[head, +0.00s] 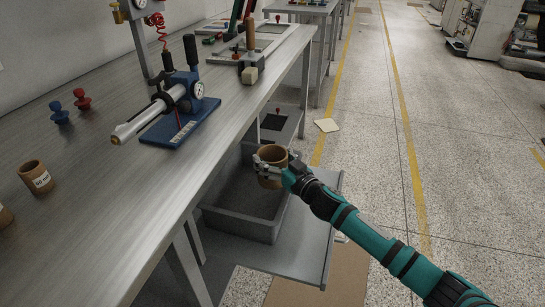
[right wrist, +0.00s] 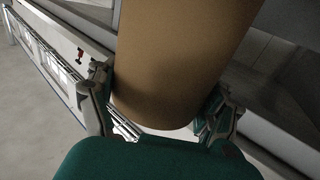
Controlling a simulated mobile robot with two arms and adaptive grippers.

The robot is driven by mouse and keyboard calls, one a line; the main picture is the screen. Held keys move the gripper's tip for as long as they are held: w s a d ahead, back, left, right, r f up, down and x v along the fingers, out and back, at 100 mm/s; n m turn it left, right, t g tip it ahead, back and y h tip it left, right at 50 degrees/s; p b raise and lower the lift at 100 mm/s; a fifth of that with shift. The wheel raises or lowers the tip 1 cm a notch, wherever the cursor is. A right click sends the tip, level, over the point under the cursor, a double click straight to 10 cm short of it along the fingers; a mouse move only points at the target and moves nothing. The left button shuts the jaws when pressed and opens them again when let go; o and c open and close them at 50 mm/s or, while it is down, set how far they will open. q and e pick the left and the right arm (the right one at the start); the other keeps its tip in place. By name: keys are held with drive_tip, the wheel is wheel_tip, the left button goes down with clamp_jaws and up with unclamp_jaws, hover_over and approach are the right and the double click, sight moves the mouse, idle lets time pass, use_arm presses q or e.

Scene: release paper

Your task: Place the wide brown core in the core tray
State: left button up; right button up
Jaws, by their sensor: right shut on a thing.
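The wide brown core (head: 271,157) is a short hollow cardboard tube, held roughly upright. My right gripper (head: 270,168) is shut on it, with fingers on both sides of its wall. In the right wrist view the core (right wrist: 180,60) fills the middle between the fingers of the gripper (right wrist: 165,125). The grey core tray (head: 240,223) is an open box on a low shelf beside the workbench. The core appears over the tray's far right part in the head view; its height above the tray is hard to tell. My left gripper is not in view.
The metal workbench (head: 110,190) runs along the left. It carries another brown core (head: 36,177), red and blue knobs (head: 82,98) and a blue-based gauge device (head: 180,122). The low shelf (head: 312,235) extends right of the tray. The floor at right is open.

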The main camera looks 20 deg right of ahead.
drive_tip(key=shift+f, duration=0.2)
drive_tip(key=o, duration=1.1)
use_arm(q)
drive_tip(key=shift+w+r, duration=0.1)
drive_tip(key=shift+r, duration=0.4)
use_arm(e)
drive_tip(key=shift+o, duration=0.2)
drive_tip(key=shift+r, duration=0.1)
drive_tip(key=shift+r, duration=0.2)
drive_tip(key=shift+r+p, duration=0.3)
drive_tip(key=shift+r, duration=0.15)
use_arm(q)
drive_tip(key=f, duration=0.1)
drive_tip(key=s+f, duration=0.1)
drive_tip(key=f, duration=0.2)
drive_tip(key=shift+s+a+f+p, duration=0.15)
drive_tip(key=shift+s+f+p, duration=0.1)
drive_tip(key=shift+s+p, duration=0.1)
use_arm(e)
drive_tip(key=v, duration=1.2)
